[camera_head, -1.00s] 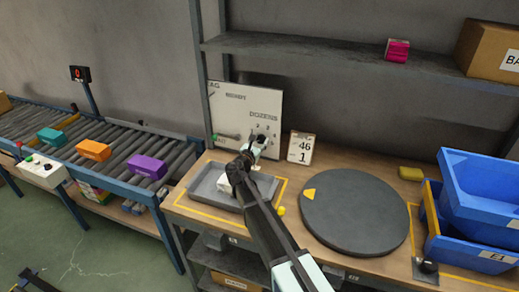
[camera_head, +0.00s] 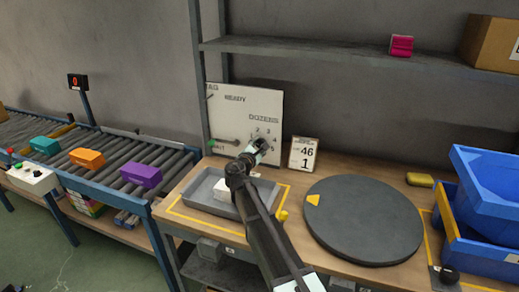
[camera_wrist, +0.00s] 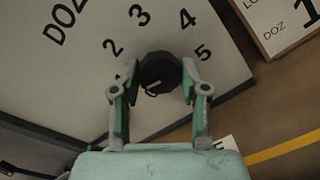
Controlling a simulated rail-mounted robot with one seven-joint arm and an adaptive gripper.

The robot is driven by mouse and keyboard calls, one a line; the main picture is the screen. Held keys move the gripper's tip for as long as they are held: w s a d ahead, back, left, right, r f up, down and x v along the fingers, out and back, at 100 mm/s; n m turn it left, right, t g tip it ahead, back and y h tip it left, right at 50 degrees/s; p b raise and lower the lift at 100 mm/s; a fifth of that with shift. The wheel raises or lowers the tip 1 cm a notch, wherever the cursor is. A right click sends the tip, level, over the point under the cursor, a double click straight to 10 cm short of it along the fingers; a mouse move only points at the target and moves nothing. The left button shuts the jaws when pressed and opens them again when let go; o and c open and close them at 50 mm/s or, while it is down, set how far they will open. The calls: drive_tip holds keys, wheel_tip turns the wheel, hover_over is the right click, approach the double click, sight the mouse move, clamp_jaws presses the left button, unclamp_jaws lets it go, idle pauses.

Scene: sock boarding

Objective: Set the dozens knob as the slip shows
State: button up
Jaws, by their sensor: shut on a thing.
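The dozens knob (camera_wrist: 160,72) is a dark round knob on the white panel (camera_head: 225,105), with numerals around it. In the wrist view, 2, 3, 4 and 5 read clearly, and the 1 is partly hidden behind the left finger. A pale mark shows on the knob's lower left; I cannot tell exactly which numeral it points at. My gripper (camera_wrist: 158,90) has a finger on each side of the knob and is shut on it. It also shows at the panel in the head view (camera_head: 258,146). The slip (camera_head: 303,153) stands right of the panel and reads 46 and 1.
A grey tray (camera_head: 205,192) with a white item lies below the panel. A dark turntable (camera_head: 365,225) with a yellow mark is to the right, then blue bins (camera_head: 485,200). A conveyor (camera_head: 115,165) with coloured packs runs at left.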

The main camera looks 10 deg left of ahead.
drive_tip(key=shift+w, duration=0.1)
drive_tip(key=o, duration=1.1)
drive_tip(key=shift+o, duration=0.2)
drive_tip(key=v, duration=1.2)
